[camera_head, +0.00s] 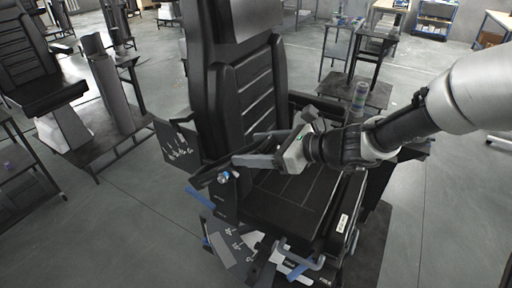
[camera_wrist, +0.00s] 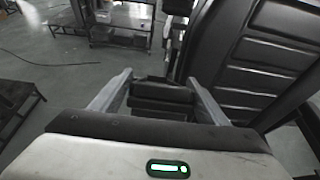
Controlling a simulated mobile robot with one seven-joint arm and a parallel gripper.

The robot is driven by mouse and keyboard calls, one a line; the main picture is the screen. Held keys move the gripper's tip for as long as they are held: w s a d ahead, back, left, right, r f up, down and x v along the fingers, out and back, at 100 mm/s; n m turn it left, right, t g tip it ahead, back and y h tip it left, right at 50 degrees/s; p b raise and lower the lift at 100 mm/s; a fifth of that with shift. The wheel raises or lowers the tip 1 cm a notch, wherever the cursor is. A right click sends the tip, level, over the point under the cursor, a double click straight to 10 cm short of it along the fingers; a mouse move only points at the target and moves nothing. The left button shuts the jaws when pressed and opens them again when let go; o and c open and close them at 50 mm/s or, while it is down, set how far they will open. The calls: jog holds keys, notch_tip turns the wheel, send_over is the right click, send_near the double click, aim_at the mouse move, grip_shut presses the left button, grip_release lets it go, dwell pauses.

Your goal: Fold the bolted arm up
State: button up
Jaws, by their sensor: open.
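A black padded seat (camera_head: 285,205) with a tall ribbed backrest (camera_head: 245,95) stands in the middle of the head view. The backrest fills the right of the wrist view (camera_wrist: 265,60). At the seat's left side, a dark arm-like part (camera_head: 207,179) carries a bolt-like fitting (camera_head: 225,176); I cannot tell for sure that it is the bolted arm. My gripper (camera_head: 252,148) is open above the seat's left side, its fingers pointing left. In the wrist view a black part (camera_wrist: 160,95) shows between the spread fingers (camera_wrist: 160,78); contact cannot be told.
A black panel with white markings (camera_head: 178,142) stands at the seat's left. Another black seat (camera_head: 35,75) and a grey column on a base (camera_head: 105,85) are farther left. A dark table (camera_head: 355,92) is behind on the right. Grey floor lies open at front left.

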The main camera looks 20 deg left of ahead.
jog(key=shift+d, duration=0.15)
jog(key=v, duration=1.7)
jog(key=shift+r, duration=0.15)
